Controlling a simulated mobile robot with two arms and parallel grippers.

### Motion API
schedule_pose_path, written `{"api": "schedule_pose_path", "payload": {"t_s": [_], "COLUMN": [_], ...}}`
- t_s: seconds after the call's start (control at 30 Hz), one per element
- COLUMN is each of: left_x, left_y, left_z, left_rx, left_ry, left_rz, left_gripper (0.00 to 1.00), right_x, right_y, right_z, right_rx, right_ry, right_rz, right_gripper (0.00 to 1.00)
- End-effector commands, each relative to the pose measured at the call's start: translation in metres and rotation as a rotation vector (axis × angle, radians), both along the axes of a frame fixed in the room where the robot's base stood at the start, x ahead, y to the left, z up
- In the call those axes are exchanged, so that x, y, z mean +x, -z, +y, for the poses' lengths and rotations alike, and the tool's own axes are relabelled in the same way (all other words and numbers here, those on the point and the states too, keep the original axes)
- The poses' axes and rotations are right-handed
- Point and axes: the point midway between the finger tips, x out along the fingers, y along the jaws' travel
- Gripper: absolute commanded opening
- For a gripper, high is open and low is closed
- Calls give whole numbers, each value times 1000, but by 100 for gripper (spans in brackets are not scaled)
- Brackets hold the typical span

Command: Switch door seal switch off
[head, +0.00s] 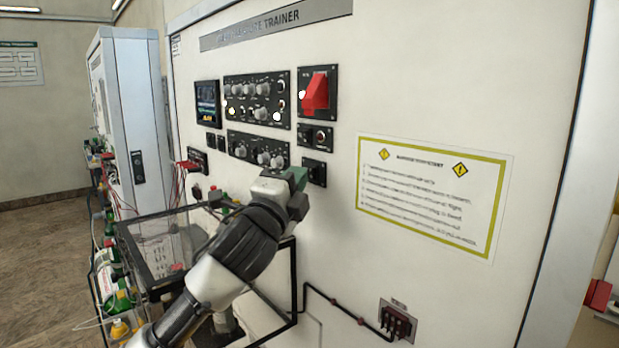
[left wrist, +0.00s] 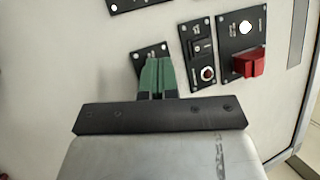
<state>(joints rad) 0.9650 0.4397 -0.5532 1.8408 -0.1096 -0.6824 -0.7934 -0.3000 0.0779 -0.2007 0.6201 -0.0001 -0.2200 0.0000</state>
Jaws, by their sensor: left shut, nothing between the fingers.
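My left gripper (head: 298,178) is at the trainer's white front panel (head: 420,100), by a small black switch plate (head: 315,172). In the left wrist view its green fingers (left wrist: 158,68) are shut together with nothing between them. They overlap the lower part of the small plate (left wrist: 149,51), and what sits there is hidden. I cannot tell whether the fingertips touch it. Beside it is a plate with a black switch and a round red-rimmed part (left wrist: 207,73). The labels are too small to read, so I cannot tell which is the door seal switch. My right gripper is not in view.
A red switch cover (head: 315,93) stands out from the panel above. Knob panels (head: 257,100) and a small display (head: 207,103) lie to its left. A clear-sided box (head: 158,245) stands below left. A yellow-bordered notice (head: 432,196) is on the right. A black pipe (head: 345,309) runs low.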

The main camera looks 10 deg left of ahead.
Motion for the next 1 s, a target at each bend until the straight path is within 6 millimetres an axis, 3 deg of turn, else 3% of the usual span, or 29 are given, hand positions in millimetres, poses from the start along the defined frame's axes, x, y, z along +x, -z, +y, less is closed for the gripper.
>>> {"api": "schedule_pose_path", "payload": {"t_s": [1.0], "left_x": [-19], "left_y": [-4], "left_z": [16], "left_rx": [0], "left_ry": [-1], "left_rz": [-1], "left_gripper": [0], "right_x": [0], "right_y": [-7], "right_z": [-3], "right_rx": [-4], "right_ry": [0], "right_rz": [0], "right_gripper": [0]}}
